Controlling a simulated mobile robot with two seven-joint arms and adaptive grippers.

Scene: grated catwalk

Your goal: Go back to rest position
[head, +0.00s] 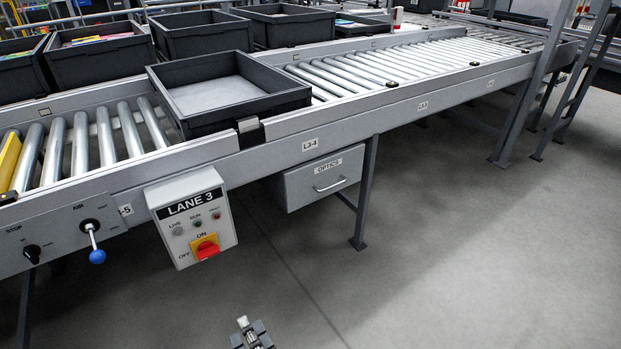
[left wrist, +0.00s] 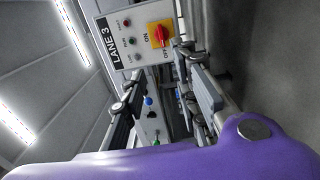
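My left gripper (head: 252,333) shows at the bottom edge of the head view, over the grey floor and below the LANE 3 box. Only its end is in the picture. In the left wrist view its two fingers (left wrist: 165,108) stand apart with nothing between them. The LANE 3 control box (head: 191,217) hangs on the conveyor's front side, with a red and yellow rotary switch (head: 206,247). The box also shows at the top of the left wrist view (left wrist: 118,50). My right gripper is in neither view.
The roller conveyor (head: 345,125) crosses the head view, with an empty black tote (head: 228,88) on it. A lever with a blue ball (head: 97,256) sticks out at the left. A grey OPTICS drawer (head: 322,183) hangs underneath. The floor (head: 470,260) at right is clear.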

